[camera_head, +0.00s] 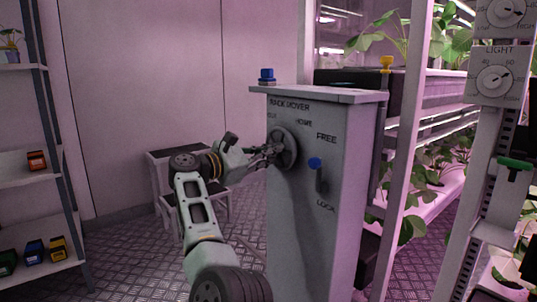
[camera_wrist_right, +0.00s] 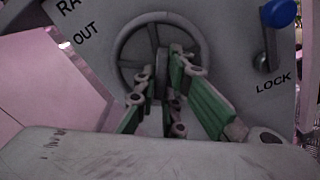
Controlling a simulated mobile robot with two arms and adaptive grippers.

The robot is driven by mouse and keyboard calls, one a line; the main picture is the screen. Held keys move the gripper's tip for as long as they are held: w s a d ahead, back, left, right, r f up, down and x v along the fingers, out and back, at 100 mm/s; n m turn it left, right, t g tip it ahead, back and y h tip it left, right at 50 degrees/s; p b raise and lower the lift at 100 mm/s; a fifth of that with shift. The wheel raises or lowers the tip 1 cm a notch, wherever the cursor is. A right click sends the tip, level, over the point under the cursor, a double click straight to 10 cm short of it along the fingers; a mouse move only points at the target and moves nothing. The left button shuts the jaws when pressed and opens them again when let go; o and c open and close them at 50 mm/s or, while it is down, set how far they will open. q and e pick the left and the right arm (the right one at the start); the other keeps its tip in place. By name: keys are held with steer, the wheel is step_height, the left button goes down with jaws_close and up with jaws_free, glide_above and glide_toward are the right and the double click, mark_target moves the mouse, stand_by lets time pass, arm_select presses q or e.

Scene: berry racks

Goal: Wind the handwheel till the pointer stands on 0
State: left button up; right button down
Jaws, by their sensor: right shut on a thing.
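The handwheel (camera_head: 292,146), a dark grey ring with spokes, is on the front of the grey rack mover cabinet (camera_head: 300,215). It also shows in the wrist view (camera_wrist_right: 160,17). My right gripper (camera_head: 270,153) reaches it from the left. In the wrist view its green-padded fingers (camera_wrist_right: 167,82) are shut on the middle part of the wheel, near the hub; the exact grip is partly hidden. I cannot make out a pointer or a 0 at the wheel. The words OUT and HOME stand above it. My left gripper is not in view.
A blue-knobbed lever (camera_head: 315,163) sits right of the wheel, between FREE and LOCK, its knob up toward FREE. A blue button (camera_head: 267,75) tops the cabinet. A small side table (camera_head: 172,155) stands behind my arm. Plant racks (camera_head: 420,120) fill the right; a shelf (camera_head: 30,180) stands left.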

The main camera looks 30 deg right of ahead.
steer(key=shift+f, duration=0.15)
steer(key=c, duration=1.8)
jaws_free()
steer(key=shift+c, duration=0.2)
steer(key=a, duration=1.2)
steer(key=shift+s, duration=0.45)
